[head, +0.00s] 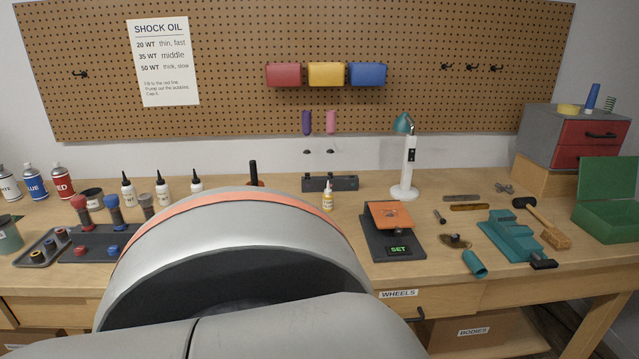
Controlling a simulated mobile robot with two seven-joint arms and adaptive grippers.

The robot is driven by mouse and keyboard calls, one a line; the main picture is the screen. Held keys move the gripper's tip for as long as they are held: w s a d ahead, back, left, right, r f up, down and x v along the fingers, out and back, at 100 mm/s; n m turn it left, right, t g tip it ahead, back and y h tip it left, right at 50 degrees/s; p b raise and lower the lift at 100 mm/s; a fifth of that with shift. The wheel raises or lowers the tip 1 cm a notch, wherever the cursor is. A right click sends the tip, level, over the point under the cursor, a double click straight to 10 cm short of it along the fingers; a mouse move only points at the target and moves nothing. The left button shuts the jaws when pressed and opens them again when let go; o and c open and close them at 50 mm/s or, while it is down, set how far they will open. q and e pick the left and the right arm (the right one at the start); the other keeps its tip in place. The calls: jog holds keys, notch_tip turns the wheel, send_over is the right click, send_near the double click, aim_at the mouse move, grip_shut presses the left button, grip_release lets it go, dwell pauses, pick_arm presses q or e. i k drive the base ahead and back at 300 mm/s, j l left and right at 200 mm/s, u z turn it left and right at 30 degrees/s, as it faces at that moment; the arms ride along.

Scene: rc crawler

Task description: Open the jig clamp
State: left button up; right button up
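No part is plainly marked as the jig clamp. A teal vise-like fixture (510,236) lies on the right of the bench, with a black handle-like piece (542,261) at its front corner; I cannot tell whether its jaws are open or shut. A dark station (381,245) with an orange plate (390,215) and a green "SET" display (398,249) sits left of it. A low dark block (344,183) stands at the back. A large pale arm link of mine with an orange band fills the lower middle and hides part of the bench. Neither gripper is in view.
A teal cup (474,263) lies on its side near the front edge. A mallet (540,218), a green open box (606,212) and a red-drawer cabinet (577,136) are at right. A lamp (405,165) stands at the back. Bottles and a dark tray (95,243) are at left.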

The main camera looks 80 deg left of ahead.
aim_at(405, 221)
jog(key=k+j+u, duration=0.1)
jog(key=u, duration=2.05)
